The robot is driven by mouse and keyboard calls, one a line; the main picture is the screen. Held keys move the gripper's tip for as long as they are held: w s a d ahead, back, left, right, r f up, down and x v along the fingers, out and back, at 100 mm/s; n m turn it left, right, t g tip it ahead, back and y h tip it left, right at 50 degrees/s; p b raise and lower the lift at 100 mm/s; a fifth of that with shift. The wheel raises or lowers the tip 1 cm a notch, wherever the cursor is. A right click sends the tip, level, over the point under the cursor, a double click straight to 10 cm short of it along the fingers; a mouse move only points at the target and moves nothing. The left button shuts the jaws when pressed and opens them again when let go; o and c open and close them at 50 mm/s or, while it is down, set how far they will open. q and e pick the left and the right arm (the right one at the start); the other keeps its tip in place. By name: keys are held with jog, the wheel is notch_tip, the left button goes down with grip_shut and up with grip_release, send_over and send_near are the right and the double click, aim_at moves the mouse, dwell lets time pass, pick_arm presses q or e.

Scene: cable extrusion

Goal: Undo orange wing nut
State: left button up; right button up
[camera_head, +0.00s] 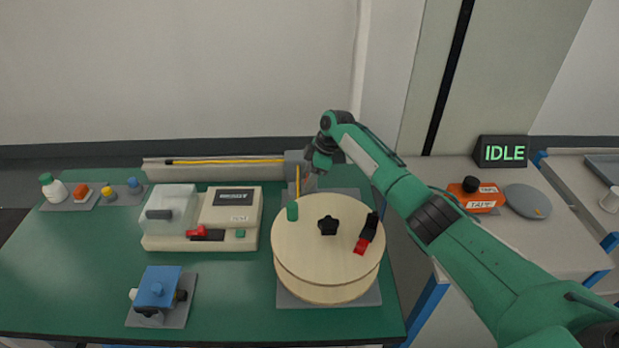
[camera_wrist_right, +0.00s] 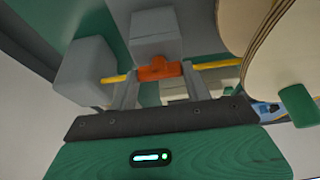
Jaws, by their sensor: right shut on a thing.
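The orange wing nut (camera_wrist_right: 158,70) shows in the right wrist view, in front of a grey block (camera_wrist_right: 155,35). My right gripper (camera_wrist_right: 160,92) has one finger at each side of it and is shut on it. In the head view my right gripper (camera_head: 309,182) reaches down beside the grey block (camera_head: 297,158) at the right end of the long rail, behind the wooden reel. The wing nut is hidden there by the gripper. A yellow cable (camera_head: 230,161) runs along the rail and appears on both sides of the nut in the wrist view. My left gripper is not in view.
The wooden reel (camera_head: 300,245) with a green peg (camera_head: 292,212) stands close in front of my right gripper. A cream machine (camera_head: 230,208) stands to its left, a blue-topped device (camera_head: 157,287) at the front. A side table holds an orange tape box (camera_head: 476,199) and an IDLE display (camera_head: 503,152).

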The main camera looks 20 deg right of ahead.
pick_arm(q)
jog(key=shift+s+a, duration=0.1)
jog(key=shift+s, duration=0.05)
pick_arm(e)
jog(key=o, duration=1)
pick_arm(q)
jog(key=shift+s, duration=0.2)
pick_arm(e)
jog(key=shift+d+r, duration=0.1)
jog(key=shift+d+r, duration=0.1)
jog(key=shift+r, duration=0.2)
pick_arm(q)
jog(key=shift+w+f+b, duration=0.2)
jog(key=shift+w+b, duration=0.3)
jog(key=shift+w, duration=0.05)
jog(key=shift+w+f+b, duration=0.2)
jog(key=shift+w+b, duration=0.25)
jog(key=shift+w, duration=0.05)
pick_arm(e)
jog(key=v, duration=1.3)
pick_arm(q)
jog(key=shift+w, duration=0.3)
